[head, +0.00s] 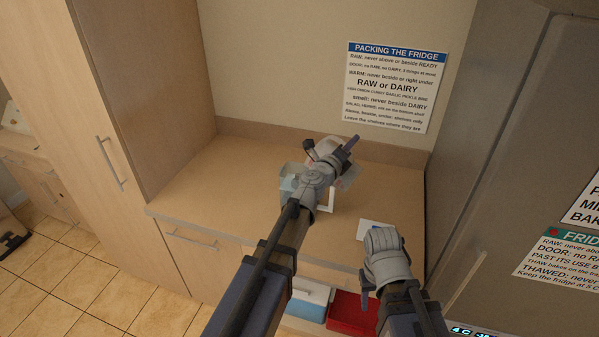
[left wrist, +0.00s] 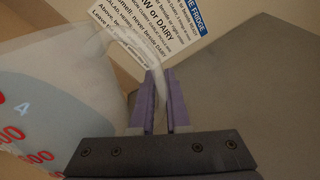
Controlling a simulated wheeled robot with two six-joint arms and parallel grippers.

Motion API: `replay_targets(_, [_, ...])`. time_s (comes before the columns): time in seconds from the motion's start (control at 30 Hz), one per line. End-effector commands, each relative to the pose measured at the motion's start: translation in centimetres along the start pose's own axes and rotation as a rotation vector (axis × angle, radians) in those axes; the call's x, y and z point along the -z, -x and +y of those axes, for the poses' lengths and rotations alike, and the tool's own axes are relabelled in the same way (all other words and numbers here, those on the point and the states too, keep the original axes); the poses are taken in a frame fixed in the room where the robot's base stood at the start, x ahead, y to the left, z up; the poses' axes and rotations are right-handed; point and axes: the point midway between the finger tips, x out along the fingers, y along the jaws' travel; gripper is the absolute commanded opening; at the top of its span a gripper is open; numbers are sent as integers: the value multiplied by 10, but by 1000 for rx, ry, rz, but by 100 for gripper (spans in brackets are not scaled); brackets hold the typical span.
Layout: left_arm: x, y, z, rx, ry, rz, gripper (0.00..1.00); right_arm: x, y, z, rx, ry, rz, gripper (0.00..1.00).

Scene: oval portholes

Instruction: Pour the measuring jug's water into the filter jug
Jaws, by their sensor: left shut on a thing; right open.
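My left gripper (head: 350,144) is shut on the clear handle of the measuring jug. In the left wrist view the gripper (left wrist: 167,100) has a thin clear strip between its fingers. The jug's clear body with red markings (left wrist: 28,103) fills the left side there, with a pale blue tint low down. In the head view a clear piece (head: 347,175) shows beside my wrist.
The wooden counter (head: 220,190) is clear on the left. A white card-like item (head: 368,228) lies behind my right gripper. A blue box (head: 308,300) and red box (head: 352,312) sit below the front edge. A tall cupboard (head: 150,120) and grey fridge (head: 490,120) flank the counter.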

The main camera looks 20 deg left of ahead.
Motion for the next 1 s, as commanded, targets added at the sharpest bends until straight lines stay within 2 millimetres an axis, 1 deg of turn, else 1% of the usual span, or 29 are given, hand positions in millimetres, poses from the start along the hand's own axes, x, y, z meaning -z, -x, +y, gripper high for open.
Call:
replay_targets(0.57, [0, -1, -2, 0, 47, 0, 0, 0, 2, 0, 0, 0, 0, 50])
replay_targets(1.0, [-4, -2, 0, 0, 85, 1, 0, 0, 2, 0, 0, 0, 0, 50])
